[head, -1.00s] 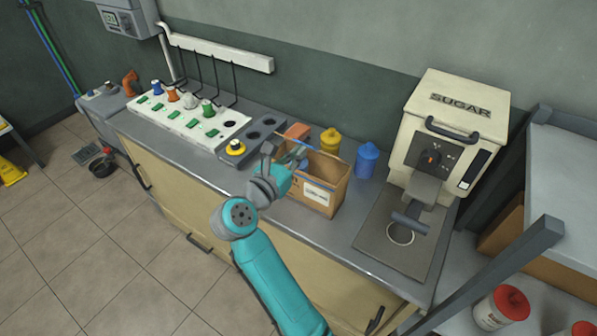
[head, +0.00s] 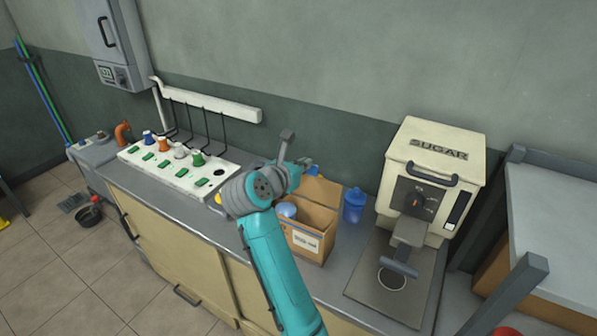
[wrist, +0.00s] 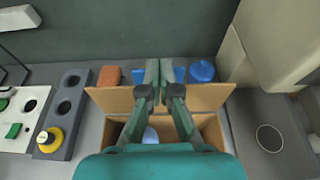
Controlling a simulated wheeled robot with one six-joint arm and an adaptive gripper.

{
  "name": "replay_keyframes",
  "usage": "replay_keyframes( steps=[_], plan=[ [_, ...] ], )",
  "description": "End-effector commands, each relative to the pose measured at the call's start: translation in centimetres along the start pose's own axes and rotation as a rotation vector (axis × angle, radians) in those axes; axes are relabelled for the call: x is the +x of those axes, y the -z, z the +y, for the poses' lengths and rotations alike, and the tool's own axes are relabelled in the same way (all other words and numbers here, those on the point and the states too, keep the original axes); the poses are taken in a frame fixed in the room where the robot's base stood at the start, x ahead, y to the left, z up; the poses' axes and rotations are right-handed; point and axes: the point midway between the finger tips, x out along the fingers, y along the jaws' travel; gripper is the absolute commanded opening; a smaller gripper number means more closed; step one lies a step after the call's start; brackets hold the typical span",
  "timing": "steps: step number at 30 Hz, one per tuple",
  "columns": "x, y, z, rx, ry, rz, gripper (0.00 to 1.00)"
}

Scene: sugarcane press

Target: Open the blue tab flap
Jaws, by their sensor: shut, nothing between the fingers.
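The cardboard box (head: 307,245) stands on the counter with its top open, and a pale blue rounded thing (head: 286,209) shows inside. Its far flap (head: 321,191) is raised and leans back. A blue tab (head: 312,170) shows at this flap's upper edge. In the wrist view, blue (wrist: 179,75) shows on both sides of my fingers, beyond the flap (wrist: 205,97). My gripper (head: 304,165) is shut and empty, over the flap's far edge by the tab. I cannot tell whether it touches. In the wrist view my fingertips (wrist: 158,72) cover the middle of the tab.
A blue bottle (head: 354,206) stands right of the box, close to the flap. The sugar machine (head: 432,180) is farther right. A white panel with coloured knobs (head: 178,168) lies to the left. The wall (head: 350,90) is close behind the counter.

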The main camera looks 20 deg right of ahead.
Motion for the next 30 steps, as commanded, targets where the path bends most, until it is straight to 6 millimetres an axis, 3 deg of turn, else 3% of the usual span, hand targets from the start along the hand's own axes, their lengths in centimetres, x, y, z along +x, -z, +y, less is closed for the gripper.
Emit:
replay_keyframes(
  steps=[9, 30],
  plan=[
    [1.01, -0.48, 0.00, 0.001, 0.000, -0.002, 0.00],
    [1.00, -0.85, 0.01, 0.001, 0.000, -0.002, 0.00]
  ],
)
